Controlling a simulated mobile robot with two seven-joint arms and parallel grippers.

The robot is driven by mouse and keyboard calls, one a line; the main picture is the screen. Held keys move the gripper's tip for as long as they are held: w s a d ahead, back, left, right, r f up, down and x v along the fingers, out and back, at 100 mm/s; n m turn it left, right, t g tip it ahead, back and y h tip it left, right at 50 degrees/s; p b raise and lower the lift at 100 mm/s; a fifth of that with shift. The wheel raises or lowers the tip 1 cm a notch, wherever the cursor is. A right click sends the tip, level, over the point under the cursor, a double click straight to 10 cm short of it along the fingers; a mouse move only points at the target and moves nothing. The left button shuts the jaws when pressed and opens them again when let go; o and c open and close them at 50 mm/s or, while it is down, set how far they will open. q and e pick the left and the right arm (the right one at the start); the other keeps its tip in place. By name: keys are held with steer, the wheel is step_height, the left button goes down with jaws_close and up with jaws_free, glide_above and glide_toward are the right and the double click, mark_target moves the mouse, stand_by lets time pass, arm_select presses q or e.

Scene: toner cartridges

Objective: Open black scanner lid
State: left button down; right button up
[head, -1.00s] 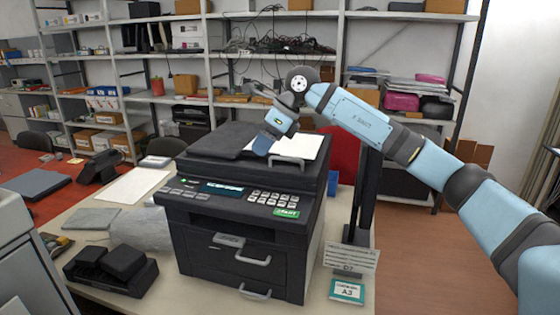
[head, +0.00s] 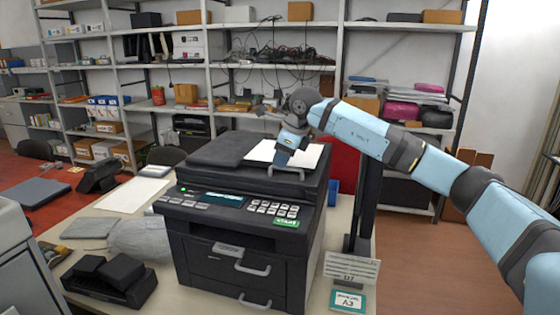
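The black scanner (head: 240,220) stands on the table in the middle of the head view. Its black lid (head: 225,150) lies flat and looks closed, with a white sheet (head: 262,150) on its top right part. A grey bar handle (head: 300,173) sits at the lid's front edge, right of centre. My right gripper (head: 283,160) points down at this handle, its tip over or touching it; contact is unclear. Its fingers are too small and hidden to tell whether they are open or shut. My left gripper is not in view.
A black post (head: 364,195) and a sign card (head: 352,267) stand right of the scanner. A black device (head: 108,275) and a grey bag (head: 140,238) are at the left. Shelves (head: 250,65) fill the back.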

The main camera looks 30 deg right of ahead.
steer(key=shift+x, duration=1.2)
jaws_close()
steer(key=shift+r, duration=0.15)
